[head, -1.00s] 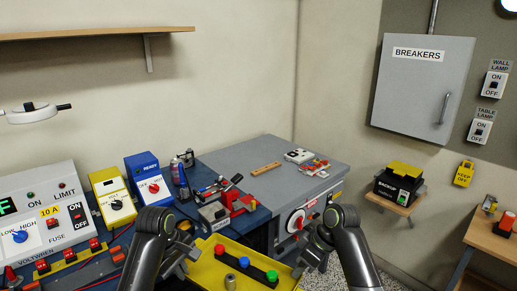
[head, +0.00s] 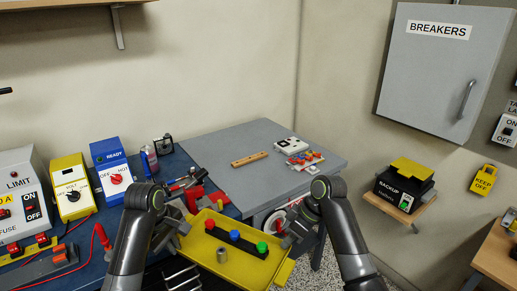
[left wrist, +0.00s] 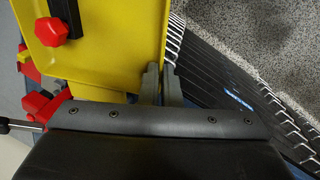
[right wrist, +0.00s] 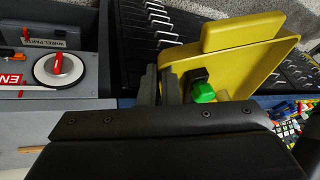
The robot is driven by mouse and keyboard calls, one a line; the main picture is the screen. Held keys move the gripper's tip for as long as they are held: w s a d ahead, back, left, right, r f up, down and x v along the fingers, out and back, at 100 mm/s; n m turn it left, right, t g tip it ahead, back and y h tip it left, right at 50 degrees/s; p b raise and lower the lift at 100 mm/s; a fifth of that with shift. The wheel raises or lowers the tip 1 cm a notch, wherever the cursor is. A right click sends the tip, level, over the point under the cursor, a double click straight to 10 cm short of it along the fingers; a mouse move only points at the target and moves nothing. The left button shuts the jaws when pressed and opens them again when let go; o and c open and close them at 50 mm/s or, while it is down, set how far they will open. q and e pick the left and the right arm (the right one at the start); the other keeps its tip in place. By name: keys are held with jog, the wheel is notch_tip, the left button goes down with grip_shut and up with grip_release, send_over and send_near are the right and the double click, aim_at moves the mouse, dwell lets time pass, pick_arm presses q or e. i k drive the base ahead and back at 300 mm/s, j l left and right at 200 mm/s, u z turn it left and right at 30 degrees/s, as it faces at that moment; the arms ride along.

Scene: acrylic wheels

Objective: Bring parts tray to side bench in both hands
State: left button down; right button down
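The yellow parts tray (head: 200,252) is held level in front of me, above the floor in front of the blue-topped bench. It carries a black bar (head: 225,240) with red, blue and green knobs, and a grey cylinder (head: 222,256). My left gripper (head: 182,226) is shut on the tray's left end; its fingers also show at the tray edge in the left wrist view (left wrist: 160,75). My right gripper (head: 290,234) is shut on the right end; its fingers show against the tray wall in the right wrist view (right wrist: 163,82). The grey side bench (head: 210,145) stands beyond the tray.
On the grey bench lie a wooden strip (head: 250,158), a white device (head: 288,144) and a colourful parts pile (head: 305,160). Its left and front top are clear. The blue bench (head: 120,215) at left is crowded. A small wooden table (head: 498,255) stands at right.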

aim_at(263, 185)
jog(key=i+l+u, duration=0.1)
jog(key=l, duration=0.3)
jog(key=i+l+u, duration=0.1)
jog(key=l, duration=0.25)
jog(key=i+l+u, duration=0.1)
jog(key=l, duration=0.35)
jog(key=i+l+u, duration=0.1)
jog(key=i+l, duration=0.15)
jog(key=l, duration=0.15)
jog(key=i+l+u, duration=0.1)
jog(key=l, duration=0.3)
jog(key=i+l+u, duration=0.35)
jog(key=l, duration=0.2)
jog(key=l+u, duration=0.15)
jog(key=l, duration=0.15)
jog(key=i+l+u, duration=0.15)
jog(key=l, duration=0.2)
jog(key=i+l+u, duration=0.45)
jog(key=l+u, duration=0.2)
jog(key=i+l+u, duration=0.15)
jog(key=l+u, duration=0.2)
jog(key=l, duration=0.15)
